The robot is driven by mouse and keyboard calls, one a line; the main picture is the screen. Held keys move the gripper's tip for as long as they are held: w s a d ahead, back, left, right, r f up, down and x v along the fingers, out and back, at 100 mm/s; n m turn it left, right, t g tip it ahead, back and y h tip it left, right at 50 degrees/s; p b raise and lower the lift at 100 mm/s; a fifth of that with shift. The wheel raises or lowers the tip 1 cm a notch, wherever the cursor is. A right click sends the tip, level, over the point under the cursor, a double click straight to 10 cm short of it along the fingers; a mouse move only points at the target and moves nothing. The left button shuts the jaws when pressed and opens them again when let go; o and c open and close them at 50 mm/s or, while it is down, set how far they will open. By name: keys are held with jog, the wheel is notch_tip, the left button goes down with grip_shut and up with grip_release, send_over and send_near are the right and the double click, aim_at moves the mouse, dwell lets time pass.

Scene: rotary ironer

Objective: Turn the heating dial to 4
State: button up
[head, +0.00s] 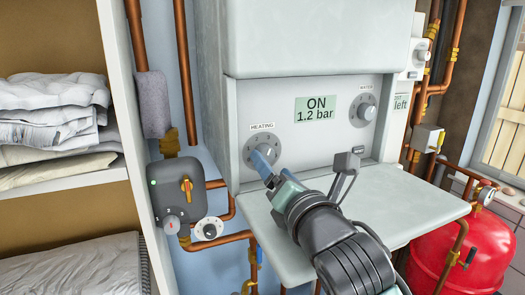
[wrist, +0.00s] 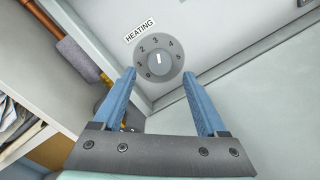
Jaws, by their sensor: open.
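The heating dial (wrist: 159,61) is a round grey dial with numbers from 0 to 5 around a lighter knob, under a HEATING label (wrist: 140,30). The knob's white mark points roughly toward 3. In the head view the heating dial (head: 274,150) is on the left of the boiler's front panel, partly hidden by my gripper. My gripper (wrist: 159,74) is open and empty, its blue fingers in line with either side of the dial's lower part. In the head view my gripper (head: 264,160) is right in front of the dial; contact cannot be told.
A WATER dial (head: 363,110) and a display (head: 316,110) reading ON, 1.2 bar are to the right on the panel. A pale shelf (head: 420,200) juts out below. Copper pipes and a grey valve box (head: 177,195) are at left; a red tank (head: 462,255) is at right.

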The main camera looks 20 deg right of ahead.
aim_at(265, 154)
jog(key=shift+w+p, duration=0.8)
jog(key=shift+w, duration=0.95)
jog(key=shift+c, duration=0.3)
grip_shut()
